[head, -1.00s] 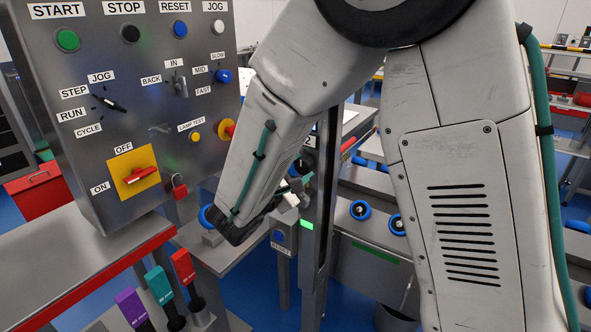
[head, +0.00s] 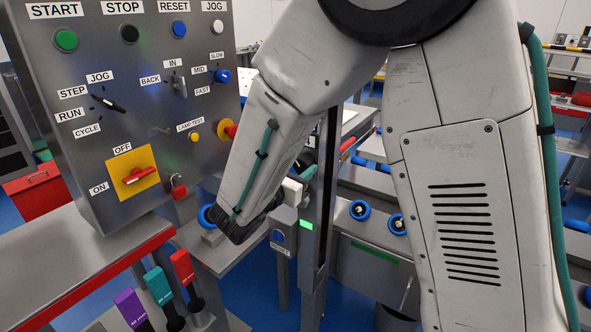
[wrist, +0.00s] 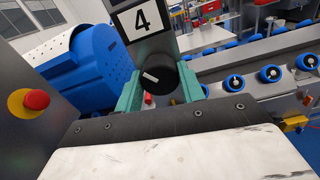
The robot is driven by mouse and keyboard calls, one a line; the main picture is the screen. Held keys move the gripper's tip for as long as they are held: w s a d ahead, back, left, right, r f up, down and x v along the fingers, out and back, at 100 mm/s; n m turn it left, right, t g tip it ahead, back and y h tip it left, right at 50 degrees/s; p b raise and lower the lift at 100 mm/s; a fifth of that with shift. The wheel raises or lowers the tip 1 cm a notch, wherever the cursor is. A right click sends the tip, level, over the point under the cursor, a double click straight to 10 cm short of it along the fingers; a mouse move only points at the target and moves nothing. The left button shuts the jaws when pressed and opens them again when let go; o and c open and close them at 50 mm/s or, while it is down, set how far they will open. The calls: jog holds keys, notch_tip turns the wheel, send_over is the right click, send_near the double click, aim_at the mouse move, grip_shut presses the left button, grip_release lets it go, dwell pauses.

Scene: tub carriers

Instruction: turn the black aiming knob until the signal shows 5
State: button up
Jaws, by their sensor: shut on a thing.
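The black aiming knob (wrist: 166,80) sits on a grey post in the wrist view, with a white pointer mark tilted on its face. Just above it on the post is a white plate (wrist: 142,18) with a black frame, reading 4. My gripper (wrist: 160,92) has its green fingers on both sides of the knob and is shut on it. I can make out no separate signal reading.
A control panel (head: 90,150) with switches and buttons fills the left of the head view. Below it, several coloured-handled tools (head: 160,287) stand by a red-edged bench. A conveyor with blue rollers (head: 360,210) runs behind the post. A red button (wrist: 36,99) is at left in the wrist view.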

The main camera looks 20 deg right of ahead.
jog(key=shift+s+f+n, duration=0.1)
jog(key=shift+n, duration=0.7)
jog(key=o, duration=1)
jog(key=shift+c, duration=0.2)
jog(key=v, duration=0.7)
jog(key=shift+s+a, duration=0.25)
jog(key=shift+a, duration=0.05)
